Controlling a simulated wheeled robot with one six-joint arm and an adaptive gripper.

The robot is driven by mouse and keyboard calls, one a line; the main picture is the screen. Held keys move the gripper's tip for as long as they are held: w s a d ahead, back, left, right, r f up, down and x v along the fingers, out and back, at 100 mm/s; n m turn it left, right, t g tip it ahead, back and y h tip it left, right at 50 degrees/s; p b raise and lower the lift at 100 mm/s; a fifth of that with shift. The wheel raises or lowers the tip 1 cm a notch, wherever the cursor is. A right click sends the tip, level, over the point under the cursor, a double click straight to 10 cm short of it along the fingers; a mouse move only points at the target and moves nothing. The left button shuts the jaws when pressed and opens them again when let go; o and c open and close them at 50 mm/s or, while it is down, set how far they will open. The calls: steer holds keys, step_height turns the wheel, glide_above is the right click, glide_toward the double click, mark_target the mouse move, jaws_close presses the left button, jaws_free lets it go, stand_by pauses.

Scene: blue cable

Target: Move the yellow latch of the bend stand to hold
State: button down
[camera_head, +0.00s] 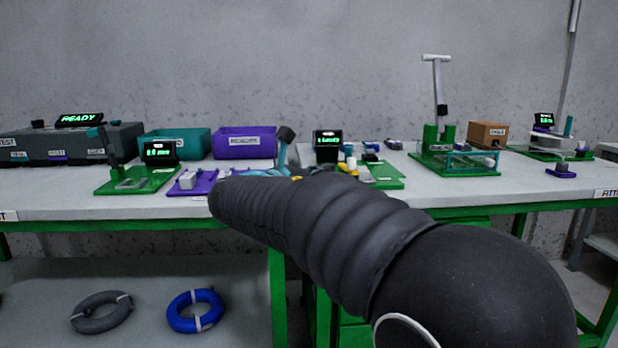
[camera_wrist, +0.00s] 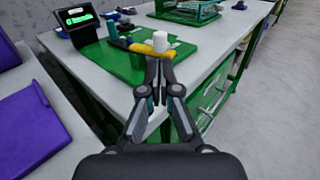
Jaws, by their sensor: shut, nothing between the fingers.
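In the wrist view, the bend stand has a green base plate (camera_wrist: 122,66) near the table's edge. Its yellow latch (camera_wrist: 148,48) lies beside a white cylinder (camera_wrist: 160,40). My gripper (camera_wrist: 159,64) is shut and empty, its fingertips right at the near side of the latch; I cannot tell if they touch it. A dark display (camera_wrist: 76,26) with green text stands at the plate's left. In the head view, my arm covers much of the stand; the display (camera_head: 328,139), the white cylinder (camera_head: 351,163) and part of the green plate (camera_head: 386,178) show.
Purple (camera_head: 245,143) and teal (camera_head: 176,143) bins stand at the back left. A green fixture with a tall T-handle (camera_head: 437,90) stands right of the stand. Blue (camera_head: 195,311) and grey (camera_head: 102,312) cable coils lie on the lower shelf. The table front right of the stand is clear.

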mark_target(349, 163)
steer(key=shift+x, duration=3.1)
steer(key=shift+t+b, duration=0.3)
